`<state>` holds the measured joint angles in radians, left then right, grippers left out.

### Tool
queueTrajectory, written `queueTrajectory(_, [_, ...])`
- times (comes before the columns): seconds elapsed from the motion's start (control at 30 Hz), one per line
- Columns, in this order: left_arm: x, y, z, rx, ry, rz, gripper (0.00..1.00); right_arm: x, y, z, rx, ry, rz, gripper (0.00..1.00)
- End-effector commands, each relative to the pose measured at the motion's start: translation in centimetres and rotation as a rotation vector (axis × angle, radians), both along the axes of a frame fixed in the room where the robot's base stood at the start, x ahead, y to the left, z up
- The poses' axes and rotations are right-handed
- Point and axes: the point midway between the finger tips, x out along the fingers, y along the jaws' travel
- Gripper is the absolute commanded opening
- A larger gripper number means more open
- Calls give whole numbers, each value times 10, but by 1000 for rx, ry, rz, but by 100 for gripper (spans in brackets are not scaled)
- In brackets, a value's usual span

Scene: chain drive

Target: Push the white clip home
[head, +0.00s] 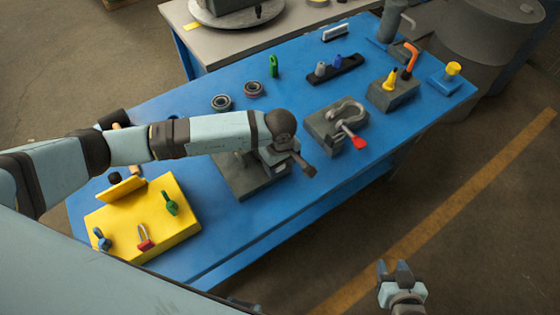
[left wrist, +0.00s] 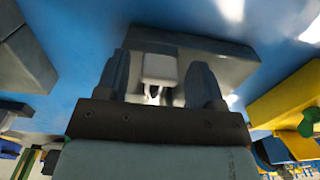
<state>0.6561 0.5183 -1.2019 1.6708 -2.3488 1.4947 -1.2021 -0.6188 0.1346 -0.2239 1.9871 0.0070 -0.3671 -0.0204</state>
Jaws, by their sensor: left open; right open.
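In the left wrist view a pale, whitish piece (left wrist: 159,68), which looks like the white clip, shows between my two finger tips. It sits against a grey block (left wrist: 215,58). My left gripper (left wrist: 160,85) is open, with one finger on each side of the piece; I cannot tell whether they touch it. In the head view my left gripper (head: 300,165) is over the right side of a dark grey fixture (head: 240,185); my arm hides part of the fixture and the clip. My right gripper (head: 395,268) is open and empty, out over the floor beyond the bench.
The blue bench (head: 260,225) carries a yellow block (head: 180,230) with coloured-handled pieces on the left. A grey block (head: 335,125) with a curved part and red-tipped lever stands right of my left gripper. Two rings (head: 254,89) lie behind. The bench's front strip is clear.

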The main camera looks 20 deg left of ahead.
Motion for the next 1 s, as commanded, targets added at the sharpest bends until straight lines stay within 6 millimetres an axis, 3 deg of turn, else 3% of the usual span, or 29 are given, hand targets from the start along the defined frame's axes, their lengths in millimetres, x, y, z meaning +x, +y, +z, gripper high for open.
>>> queueTrajectory(0.17, [0,0,0,0,0,0,62,0,0,0,0,1,0,43])
queueTrajectory(0.43, [0,0,0,0,0,0,2,0,0,0,1,1,-1,43])
queueTrajectory(0.57, [1,2,0,-1,-1,1,0,0,0,-2,1,1,0,43])
queueTrajectory(0.8, [20,25,-3,2,-3,2,0,-1,3,-22,7,5,4,43])
queueTrajectory(1.0, [22,28,1,2,-1,2,0,-1,8,-19,11,7,11,43])
